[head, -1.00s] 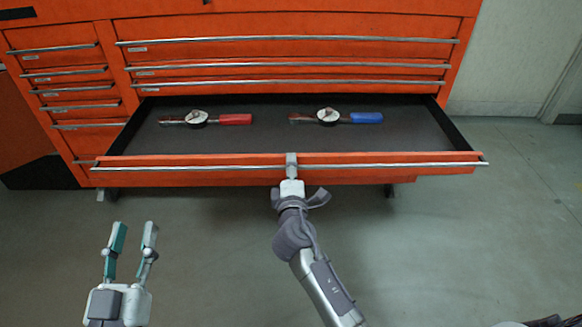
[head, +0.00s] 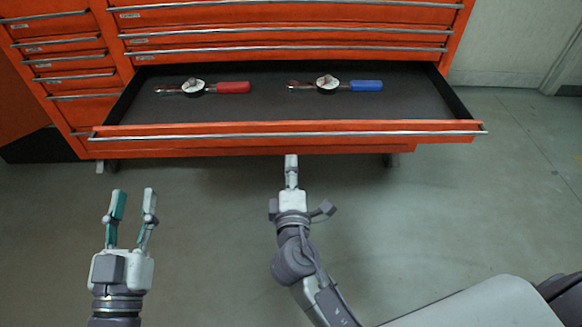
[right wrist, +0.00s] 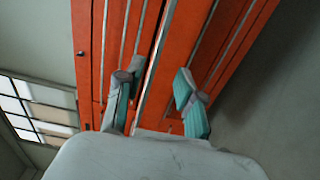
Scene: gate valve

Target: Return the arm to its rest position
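My right gripper (head: 291,165) is in front of the open drawer (head: 290,128), just below its front edge and apart from the handle in the head view. In the right wrist view its two fingers (right wrist: 155,95) stand apart with nothing between them, and the drawer handle bar lies beyond. My left gripper (head: 130,205) is open and empty over the floor at the left. The arm of my right gripper comes in from the bottom middle.
The red cabinet (head: 290,40) has several shut drawers. Inside the open drawer lie a red-handled tool (head: 205,88) and a blue-handled tool (head: 335,85). Grey floor (head: 480,210) is clear in front and to the right.

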